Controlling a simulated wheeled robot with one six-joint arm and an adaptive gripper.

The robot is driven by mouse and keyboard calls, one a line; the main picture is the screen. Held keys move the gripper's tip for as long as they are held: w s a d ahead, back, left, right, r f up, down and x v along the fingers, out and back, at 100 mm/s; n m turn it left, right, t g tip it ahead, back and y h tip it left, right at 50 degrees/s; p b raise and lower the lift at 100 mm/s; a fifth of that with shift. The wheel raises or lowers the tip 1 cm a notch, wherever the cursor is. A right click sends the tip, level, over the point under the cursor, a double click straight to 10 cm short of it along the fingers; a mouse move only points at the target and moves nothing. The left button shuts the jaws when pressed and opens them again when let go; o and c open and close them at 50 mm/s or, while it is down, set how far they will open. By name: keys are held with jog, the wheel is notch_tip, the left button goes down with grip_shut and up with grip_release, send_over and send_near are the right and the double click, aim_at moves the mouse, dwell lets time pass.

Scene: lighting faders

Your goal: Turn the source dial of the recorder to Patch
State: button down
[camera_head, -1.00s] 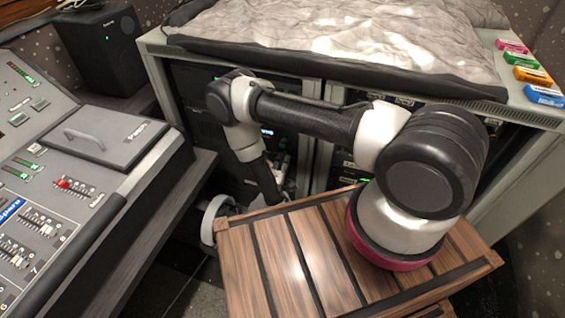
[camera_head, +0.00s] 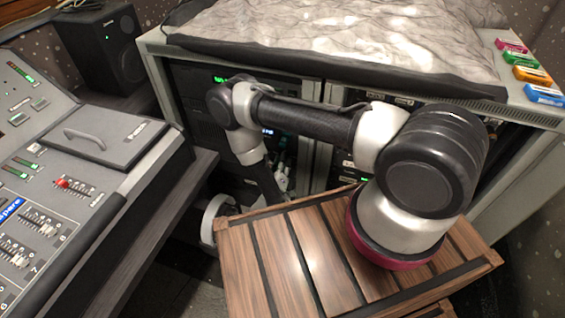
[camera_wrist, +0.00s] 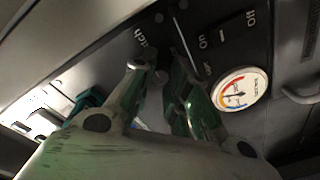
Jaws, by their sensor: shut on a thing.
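In the wrist view my gripper (camera_wrist: 164,72) points at a dark panel, its two green-lit fingers close together. It is shut on a small part that the fingers mostly cover; by its place beside a label ending in "tch" (camera_wrist: 140,37), this appears to be the source dial. I cannot read which way the dial points. In the head view my arm reaches down in front of the equipment rack (camera_head: 318,130), and the dial cannot be made out there.
A round gauge (camera_wrist: 240,89) with coloured marks sits right of the fingers, below a dark switch (camera_wrist: 227,28). A slatted wooden crate top (camera_head: 290,255) lies close to my arm. A mixing desk (camera_head: 95,185) stands at left. A grey cloth (camera_head: 350,40) covers the rack top.

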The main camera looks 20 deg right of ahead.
jog(key=shift+s+d+f, duration=0.15)
dwell(0.3)
jog(key=c, duration=1.6)
grip_release()
jog(key=shift+c, duration=0.2)
jog(key=o, duration=0.3)
jog(key=v, duration=0.7)
jog(key=shift+a, duration=0.2)
jog(key=shift+s, duration=0.15)
